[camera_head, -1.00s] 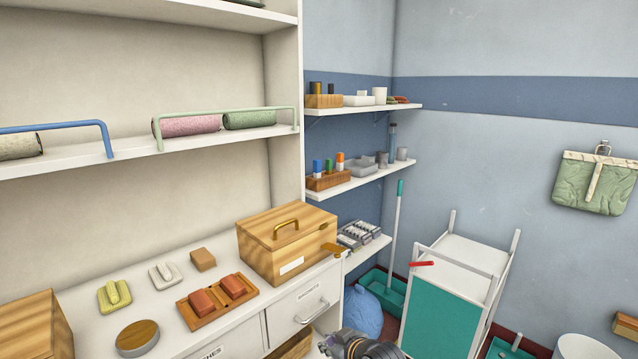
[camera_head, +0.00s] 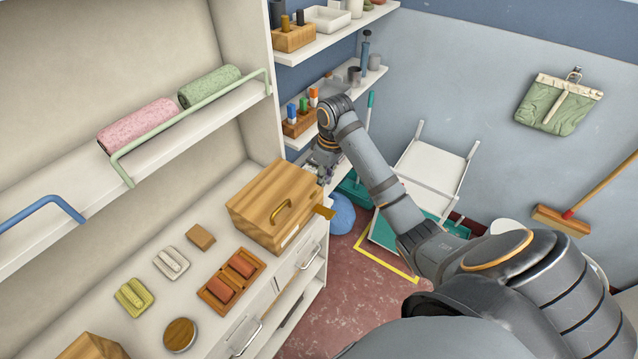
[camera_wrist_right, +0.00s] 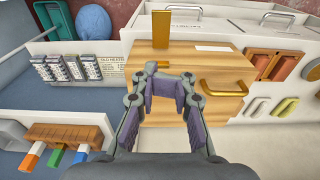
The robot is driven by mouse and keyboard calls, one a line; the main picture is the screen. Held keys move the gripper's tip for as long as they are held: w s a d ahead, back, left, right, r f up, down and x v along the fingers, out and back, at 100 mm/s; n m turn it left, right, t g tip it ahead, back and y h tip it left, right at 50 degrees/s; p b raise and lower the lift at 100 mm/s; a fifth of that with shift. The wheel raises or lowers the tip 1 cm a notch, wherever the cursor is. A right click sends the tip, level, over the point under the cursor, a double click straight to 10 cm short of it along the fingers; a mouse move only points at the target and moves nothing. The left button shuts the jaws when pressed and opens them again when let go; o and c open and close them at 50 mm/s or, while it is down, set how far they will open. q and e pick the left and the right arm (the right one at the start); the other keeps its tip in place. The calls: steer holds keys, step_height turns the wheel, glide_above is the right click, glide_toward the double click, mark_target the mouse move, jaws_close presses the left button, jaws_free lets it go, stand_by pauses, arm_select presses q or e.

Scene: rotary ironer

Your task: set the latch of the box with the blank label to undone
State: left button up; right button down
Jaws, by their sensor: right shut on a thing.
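The wooden box (camera_head: 272,205) with a brass handle stands at the right end of the white counter. Its front label (camera_wrist_right: 213,48) looks plain white in the right wrist view. The latch, a flat gold-brown plate (camera_head: 325,212), sticks out past the box's front right corner; it also shows in the right wrist view (camera_wrist_right: 161,28). My right gripper (camera_head: 321,172) is at the box's right end, its fingers (camera_wrist_right: 170,75) closed in beside the latch's base. The grip appears to be on the latch, but the contact is partly hidden. My left gripper is out of view.
Shelves (camera_head: 345,90) with small containers are close behind my right gripper. A white-framed cart (camera_head: 430,170) stands to the right.

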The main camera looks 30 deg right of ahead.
steer(key=b, duration=0.5)
glide_toward(321, 209)
step_height(321, 209, down, 3)
steer(key=shift+w+r+p, duration=0.1)
steer(key=shift+w+p, duration=0.1)
steer(key=shift+p, duration=0.6)
steer(key=shift+s+f, duration=0.3)
steer(key=shift+f, duration=0.25)
steer(key=shift+w+f, duration=0.15)
steer(key=shift+w, duration=0.15)
